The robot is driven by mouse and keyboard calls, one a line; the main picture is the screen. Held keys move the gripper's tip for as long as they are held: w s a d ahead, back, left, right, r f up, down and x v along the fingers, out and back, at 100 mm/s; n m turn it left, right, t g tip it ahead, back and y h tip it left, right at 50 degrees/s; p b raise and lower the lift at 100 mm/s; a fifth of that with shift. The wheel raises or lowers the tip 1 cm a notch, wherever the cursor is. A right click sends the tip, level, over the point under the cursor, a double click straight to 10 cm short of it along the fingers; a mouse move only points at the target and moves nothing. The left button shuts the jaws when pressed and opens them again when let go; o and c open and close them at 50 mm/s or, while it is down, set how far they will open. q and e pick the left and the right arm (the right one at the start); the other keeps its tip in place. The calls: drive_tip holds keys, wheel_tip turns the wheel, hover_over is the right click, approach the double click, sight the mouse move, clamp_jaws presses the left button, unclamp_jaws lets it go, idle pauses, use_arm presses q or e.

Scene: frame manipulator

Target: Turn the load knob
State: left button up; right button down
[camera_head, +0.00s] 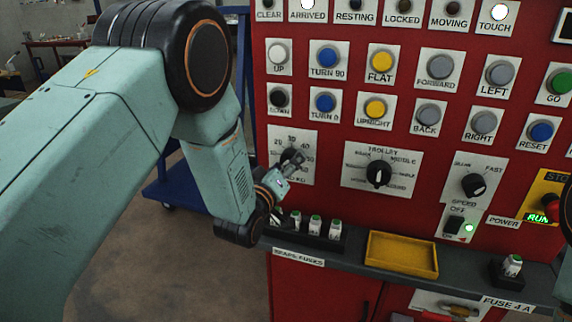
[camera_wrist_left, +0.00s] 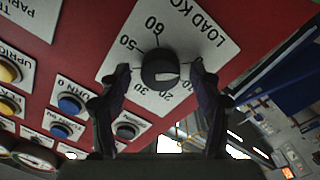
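The load knob (camera_wrist_left: 158,69) is a round black knob with a pale mark, on a white scale plate (camera_wrist_left: 205,45) with numbers around it. In the head view the knob (camera_head: 291,156) sits at the left of the red panel, partly covered by my left gripper (camera_head: 287,171). In the left wrist view my left gripper (camera_wrist_left: 160,71) is open, with one dark finger on each side of the knob. A small gap shows between each fingertip and the knob. The exact setting is hard to read. My right gripper is not in view.
Rows of push buttons, such as the yellow flat button (camera_head: 381,61), are above. Below, a ledge carries spare fuses (camera_head: 315,225) and an empty yellow tray (camera_head: 402,252).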

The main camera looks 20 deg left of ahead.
use_arm(q)
drive_tip(key=shift+c, duration=0.8)
drive_tip(key=shift+w, duration=0.15)
drive_tip(key=c, duration=0.4)
drive_tip(key=shift+f, duration=0.1)
drive_tip(key=c, duration=0.5)
drive_tip(key=shift+c, duration=0.2)
